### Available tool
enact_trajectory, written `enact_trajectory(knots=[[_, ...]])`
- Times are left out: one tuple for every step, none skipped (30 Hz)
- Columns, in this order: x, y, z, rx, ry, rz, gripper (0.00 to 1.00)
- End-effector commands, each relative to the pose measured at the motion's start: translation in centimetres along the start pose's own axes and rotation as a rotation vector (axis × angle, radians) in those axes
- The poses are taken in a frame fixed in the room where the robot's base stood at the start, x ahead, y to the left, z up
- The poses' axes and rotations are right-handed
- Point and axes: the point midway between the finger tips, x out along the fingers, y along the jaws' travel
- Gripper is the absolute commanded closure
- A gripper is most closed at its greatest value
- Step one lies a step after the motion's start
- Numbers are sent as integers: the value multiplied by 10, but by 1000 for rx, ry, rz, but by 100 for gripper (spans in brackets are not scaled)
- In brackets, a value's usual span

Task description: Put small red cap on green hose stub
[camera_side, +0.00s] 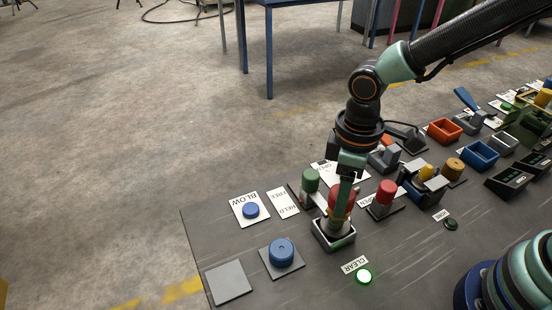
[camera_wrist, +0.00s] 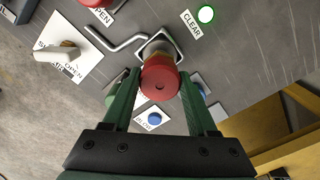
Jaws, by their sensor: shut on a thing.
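The small red cap (camera_side: 333,203) is between the fingers of my gripper (camera_side: 343,205), which is shut on it. In the side view it is just above a square grey holder (camera_side: 320,238), partly covered by a finger. I cannot tell whether it touches the holder. In the wrist view the round red end of the cap (camera_wrist: 160,83) faces the camera between my green fingers (camera_wrist: 158,92). The green hose stub (camera_side: 310,180) stands upright to the left of and behind my gripper in the side view.
A red-topped post (camera_side: 386,191) stands close on the right. A blue knob (camera_side: 281,252) and a flat grey plate (camera_side: 229,282) are at the front left, with a blue button (camera_side: 251,210) behind. A lit green button (camera_side: 364,277) is in front. Orange (camera_side: 444,131) and blue bins are farther right.

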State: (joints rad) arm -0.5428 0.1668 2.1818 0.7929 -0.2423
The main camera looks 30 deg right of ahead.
Motion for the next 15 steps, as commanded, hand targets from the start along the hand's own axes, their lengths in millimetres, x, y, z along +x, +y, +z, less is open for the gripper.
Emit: enact_trajectory(knots=[[0, 0, 0, 0, 0, 0, 38], [0, 0, 0, 0, 0, 0, 26], [0, 0, 0, 0, 0, 0, 12], [0, 0, 0, 0, 0, 0, 12], [0, 0, 0, 0, 0, 0, 12], [0, 0, 0, 0, 0, 0, 12], [0, 0, 0, 0, 1, 0, 12], [0, 0, 0, 0, 1, 0, 12], [0, 0, 0, 0, 1, 0, 12], [0, 0, 0, 0, 1, 0, 12], [0, 0, 0, 0, 1, 0, 12], [-1, 0, 0, 0, 1, 0, 12], [-1, 0, 0, 0, 1, 0, 12], [-2, 0, 0, 0, 2, 0, 12], [-5, 0, -1, 0, 3, 1, 12]])
